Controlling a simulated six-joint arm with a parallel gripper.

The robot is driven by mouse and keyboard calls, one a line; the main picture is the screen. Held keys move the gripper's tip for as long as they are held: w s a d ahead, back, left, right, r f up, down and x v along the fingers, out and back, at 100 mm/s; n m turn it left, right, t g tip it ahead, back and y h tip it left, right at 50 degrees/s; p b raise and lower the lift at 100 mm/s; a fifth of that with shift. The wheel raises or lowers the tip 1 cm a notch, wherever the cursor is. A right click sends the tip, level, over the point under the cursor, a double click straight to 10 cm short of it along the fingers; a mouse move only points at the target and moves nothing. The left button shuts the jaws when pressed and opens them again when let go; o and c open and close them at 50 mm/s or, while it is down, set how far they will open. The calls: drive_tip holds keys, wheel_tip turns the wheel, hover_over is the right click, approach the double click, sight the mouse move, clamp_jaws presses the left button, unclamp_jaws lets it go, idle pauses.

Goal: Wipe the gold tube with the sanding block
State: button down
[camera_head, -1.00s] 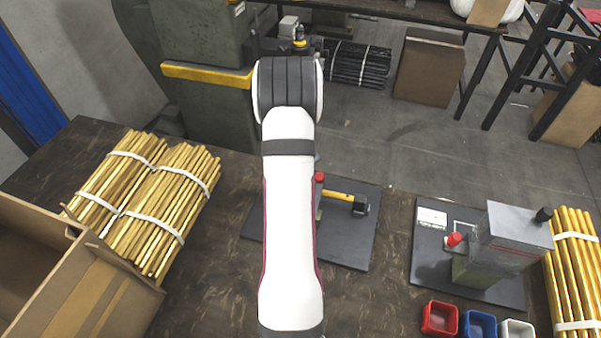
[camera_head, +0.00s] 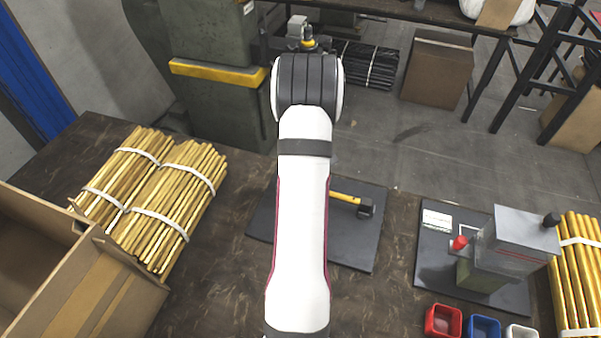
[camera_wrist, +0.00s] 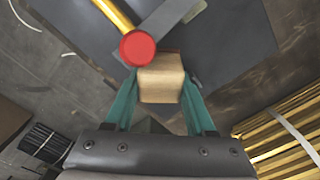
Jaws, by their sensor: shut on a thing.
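My gripper (camera_wrist: 161,90) has its two teal fingers shut on a light wooden block, the sanding block (camera_wrist: 161,72), in the wrist view. The gold tube (camera_wrist: 112,13) shows at the top of that view, running up and left from a round red knob (camera_wrist: 137,48). The knob lies just beyond the block in the picture; I cannot tell whether block and tube touch. In the head view part of the gold tube (camera_head: 345,198) shows right of my arm, ending at a dark block (camera_head: 366,208). My arm hides the gripper, the sanding block and the rest of the tube there.
A dark mat (camera_head: 355,250) lies under the tube. A grey press (camera_head: 510,245) with a red knob stands at right, near small coloured bins (camera_head: 443,320). Gold tube bundles (camera_head: 165,195) and a cardboard box (camera_head: 90,300) are at left. Bare table lies between bundles and mat.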

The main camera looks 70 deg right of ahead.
drive_tip(key=shift+r, duration=3.9)
drive_tip(key=w+a+r+n, duration=0.2)
drive_tip(key=w+a+r, duration=0.55)
drive_tip(key=w, duration=0.35)
drive_tip(key=w+a+r+n, duration=0.2)
drive_tip(key=w+a+r, duration=0.5)
drive_tip(key=w, duration=0.5)
drive_tip(key=shift+n, duration=0.9)
drive_tip(key=w+a+r, duration=0.1)
drive_tip(key=a+r, duration=0.3)
drive_tip(key=a, duration=0.5)
drive_tip(key=w+a+r, duration=0.2)
drive_tip(key=a+r, duration=0.2)
drive_tip(key=a, duration=0.5)
drive_tip(key=w+a+r, duration=0.2)
drive_tip(key=a+r, duration=0.2)
drive_tip(key=a, duration=0.5)
drive_tip(key=shift+w+a, duration=0.1)
drive_tip(key=shift+a, duration=0.3)
drive_tip(key=shift+a+r, duration=0.15)
